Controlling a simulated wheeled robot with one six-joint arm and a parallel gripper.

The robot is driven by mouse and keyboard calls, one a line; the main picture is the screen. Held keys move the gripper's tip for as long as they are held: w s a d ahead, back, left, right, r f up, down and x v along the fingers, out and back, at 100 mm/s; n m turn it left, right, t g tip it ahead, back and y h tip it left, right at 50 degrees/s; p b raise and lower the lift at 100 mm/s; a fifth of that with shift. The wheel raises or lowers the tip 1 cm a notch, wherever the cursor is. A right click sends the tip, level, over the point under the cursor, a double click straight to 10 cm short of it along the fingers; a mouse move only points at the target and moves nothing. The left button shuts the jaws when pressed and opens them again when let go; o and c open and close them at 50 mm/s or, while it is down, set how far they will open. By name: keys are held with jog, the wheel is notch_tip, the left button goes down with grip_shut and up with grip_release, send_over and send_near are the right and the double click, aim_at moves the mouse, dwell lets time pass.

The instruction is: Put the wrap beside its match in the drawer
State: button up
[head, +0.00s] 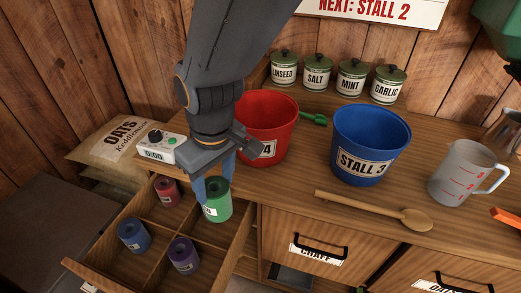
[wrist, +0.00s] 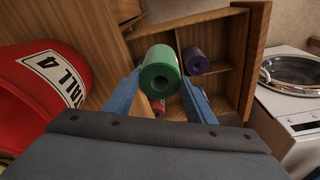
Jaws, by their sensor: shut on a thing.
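My gripper (head: 212,190) is shut on a green wrap (head: 217,205), a rolled cylinder with a pale label. In the wrist view the green wrap (wrist: 152,80) sits between the blue fingers. It is held near the right side of the open, divided drawer (head: 215,272); the head view does not show how high. A red wrap (head: 167,191) stands in the back left compartment, a blue wrap (head: 133,235) in the front left and a purple wrap (head: 184,255) in the front right. The purple wrap (wrist: 195,61) also shows in the wrist view. The back right compartment is partly hidden.
On the counter, a red bucket (head: 268,120) stands close to my gripper, with a blue bucket (head: 368,150) farther right. A timer (head: 162,146) sits at the counter's left end. A wooden spoon (head: 370,207) and a measuring jug (head: 458,172) lie and stand to the right.

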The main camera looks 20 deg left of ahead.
aim_at(223, 204)
notch_tip(223, 204, down, 18)
jog(key=p, duration=0.2)
dwell(0.4)
jog(key=shift+f, duration=0.2)
jog(key=o, duration=1.5)
jog(key=shift+r, duration=0.1)
jog(key=r, duration=0.4)
jog(key=d+r+b, duration=0.1)
jog(key=r, duration=0.7)
jog(key=shift+s+d+r, duration=0.1)
jog(key=shift+s+d, duration=0.2)
